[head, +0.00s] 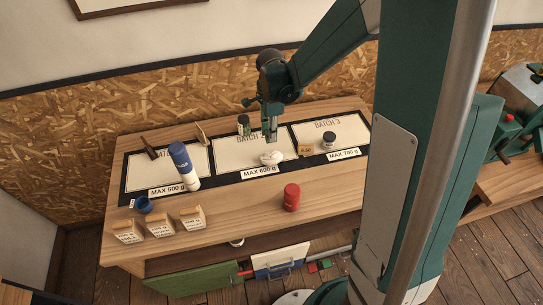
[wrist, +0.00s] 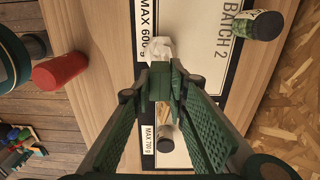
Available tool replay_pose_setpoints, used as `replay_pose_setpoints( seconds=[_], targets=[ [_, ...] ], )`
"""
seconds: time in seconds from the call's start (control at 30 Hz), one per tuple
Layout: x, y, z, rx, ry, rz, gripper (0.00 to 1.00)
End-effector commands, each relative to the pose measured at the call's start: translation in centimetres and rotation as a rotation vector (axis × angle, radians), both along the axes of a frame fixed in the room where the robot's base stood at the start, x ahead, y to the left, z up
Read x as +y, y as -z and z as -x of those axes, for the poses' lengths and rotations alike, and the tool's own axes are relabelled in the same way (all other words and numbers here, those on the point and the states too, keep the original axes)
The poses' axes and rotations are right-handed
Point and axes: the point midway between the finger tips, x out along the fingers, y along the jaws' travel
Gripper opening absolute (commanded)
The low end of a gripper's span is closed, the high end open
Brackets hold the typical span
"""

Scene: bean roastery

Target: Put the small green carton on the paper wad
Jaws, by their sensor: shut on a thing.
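My gripper (head: 270,140) points down over the Batch 2 panel and is shut on the small green carton (wrist: 160,79). The carton shows between the fingertips in the wrist view, partly covered by the green fingers, so its outline is hard to tell. The white crumpled paper wad (head: 271,158) lies at the front of the Batch 2 panel, just below the gripper. In the wrist view the wad (wrist: 159,51) shows directly beyond the carton. I cannot tell whether carton and wad touch.
A green-labelled jar (head: 243,124) stands behind left of the gripper. A dark-lidded jar (head: 328,141) and an orange tag (head: 305,149) are right. A blue-and-white bottle (head: 183,164) stands left, a red canister (head: 291,197) in front. Several paper-coloured cartons (head: 160,224) line the front left.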

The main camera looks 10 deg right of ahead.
Motion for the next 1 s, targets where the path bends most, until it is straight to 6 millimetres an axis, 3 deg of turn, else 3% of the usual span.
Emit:
replay_pose_setpoints(
  seconds=[0.53,1.0],
  targets=[
    [-0.2,0.5,0.0,0.0,0.0,0.0,0.06],
    [-0.2,5.2,0.0,0.0,0.0,0.0,0.06]
  ],
)
